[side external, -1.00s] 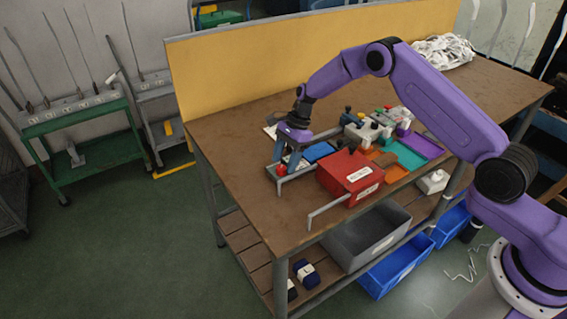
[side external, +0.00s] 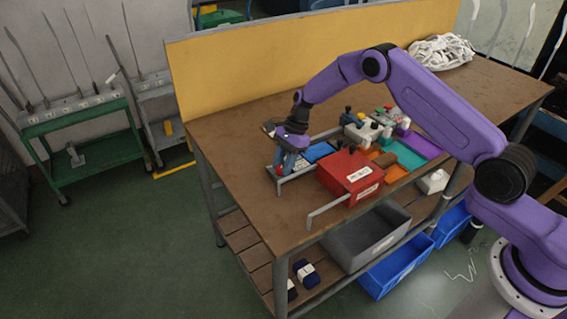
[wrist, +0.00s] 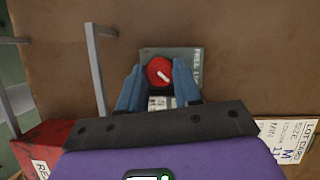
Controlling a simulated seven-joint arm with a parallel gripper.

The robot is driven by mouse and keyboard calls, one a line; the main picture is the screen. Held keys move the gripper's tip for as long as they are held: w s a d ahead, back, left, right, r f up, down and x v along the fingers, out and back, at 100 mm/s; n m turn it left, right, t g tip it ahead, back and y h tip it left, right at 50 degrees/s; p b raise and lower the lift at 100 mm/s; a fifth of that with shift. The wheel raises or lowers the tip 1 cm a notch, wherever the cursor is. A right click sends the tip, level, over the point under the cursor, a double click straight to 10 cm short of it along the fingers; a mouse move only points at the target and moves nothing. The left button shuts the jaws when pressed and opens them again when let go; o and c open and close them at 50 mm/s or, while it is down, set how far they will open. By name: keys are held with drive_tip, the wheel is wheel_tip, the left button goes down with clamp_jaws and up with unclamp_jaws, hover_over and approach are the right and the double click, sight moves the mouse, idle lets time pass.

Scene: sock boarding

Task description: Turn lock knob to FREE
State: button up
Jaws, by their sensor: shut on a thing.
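The red lock knob (wrist: 160,71) shows in the wrist view as a round cap with a white pointer mark, slanting toward the lower right of that picture. It sits on a grey plate (wrist: 183,53) with small white lettering along its right side, too small to read surely. My gripper (wrist: 158,78) points down with its two blue-grey fingers on either side of the knob, shut on it. In the side view my gripper (side external: 285,167) is at the table's near left edge, and its fingers hide most of the knob.
A red box (side external: 350,172) with a white label stands just right of my gripper. Metal rails (side external: 328,212) stick up at the table's front edge. Blue, teal and orange trays (side external: 405,153) lie farther right. A lot card (wrist: 285,140) lies on the table. The table's left part is bare.

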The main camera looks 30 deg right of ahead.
drive_tip(key=shift+w+a+n+g+h, duration=0.15)
drive_tip(key=shift+n+g, duration=0.4)
drive_tip(key=shift+n, duration=0.85)
drive_tip(key=shift+w+d+n+g+h, duration=0.15)
drive_tip(key=shift+n+g, duration=0.4)
drive_tip(key=shift+n, duration=0.85)
drive_tip(key=shift+s+a, duration=0.1)
drive_tip(key=o, duration=1)
drive_tip(key=shift+o, duration=0.2)
drive_tip(key=shift+v, duration=4.1)
drive_tip(key=shift+a, duration=0.15)
